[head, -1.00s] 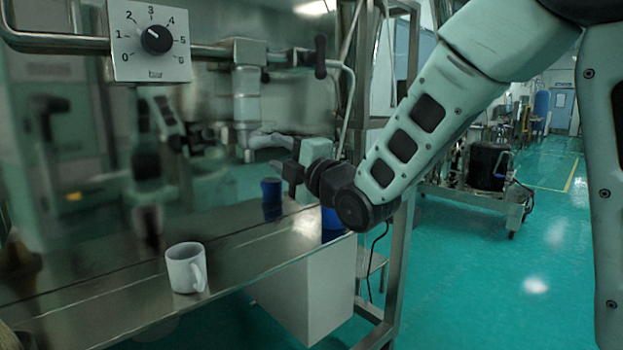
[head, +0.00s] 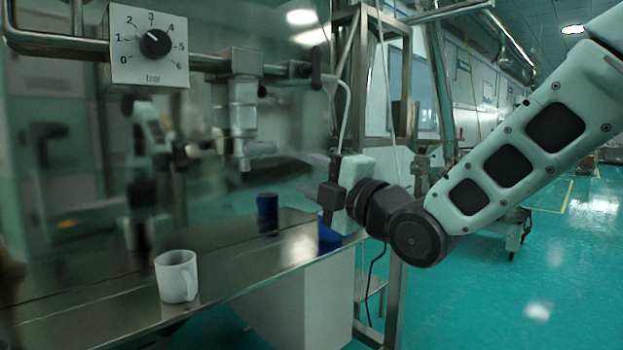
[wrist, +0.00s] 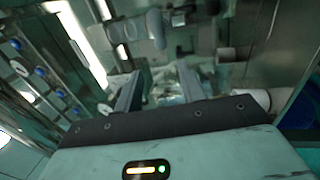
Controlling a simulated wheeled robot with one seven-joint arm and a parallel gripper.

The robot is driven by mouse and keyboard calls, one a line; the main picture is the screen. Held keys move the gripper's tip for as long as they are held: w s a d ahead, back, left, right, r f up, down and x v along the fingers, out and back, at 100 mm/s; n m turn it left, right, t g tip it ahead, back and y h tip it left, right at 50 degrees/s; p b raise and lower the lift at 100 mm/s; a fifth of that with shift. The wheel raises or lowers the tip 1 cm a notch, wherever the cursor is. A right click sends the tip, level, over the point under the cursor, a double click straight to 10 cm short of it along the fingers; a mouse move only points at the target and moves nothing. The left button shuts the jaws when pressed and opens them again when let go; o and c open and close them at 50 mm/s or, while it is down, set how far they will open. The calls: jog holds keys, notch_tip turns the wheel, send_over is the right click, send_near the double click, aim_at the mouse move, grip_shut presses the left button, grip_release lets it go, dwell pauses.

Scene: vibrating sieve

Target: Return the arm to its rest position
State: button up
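My gripper (head: 310,175) is in the middle of the head view, above the right part of the steel bench and pointing left. Its two dark fingers are apart and nothing shows between them. In the wrist view the gripper (wrist: 158,88) also shows two spread, empty fingers. My arm reaches in from the upper right and bends at a dark round joint beside the bench's right end. The gripper is clear of the steel spout (head: 243,120) to its left.
A white mug (head: 176,277) stands upright on the bench (head: 232,277). A blue object (head: 329,232) is below the gripper; another blue shape behind may be its reflection. A dial (head: 155,43) points near 3. A steel frame post (head: 396,230) stands beside the arm. Open floor lies right.

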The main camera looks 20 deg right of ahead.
jog(key=s+a+f+m+g+h+p, duration=0.2)
jog(key=s+a+f+m+g+p, duration=0.5)
jog(key=a+f+g, duration=0.4)
jog(key=s+f+m+g+h+p, duration=0.1)
jog(key=s+f+m+g, duration=0.2)
jog(key=s, duration=0.6)
jog(key=s+d+f+m+g+h+p, duration=0.1)
jog(key=s+f+m+g+h, duration=0.1)
jog(key=s, duration=0.7)
jog(key=f+m+g, duration=0.1)
jog(key=m+g, duration=0.1)
jog(key=g, duration=0.1)
jog(key=shift+s+d+h, duration=0.15)
jog(key=shift+s+h, duration=0.15)
jog(key=shift+w+r, duration=0.1)
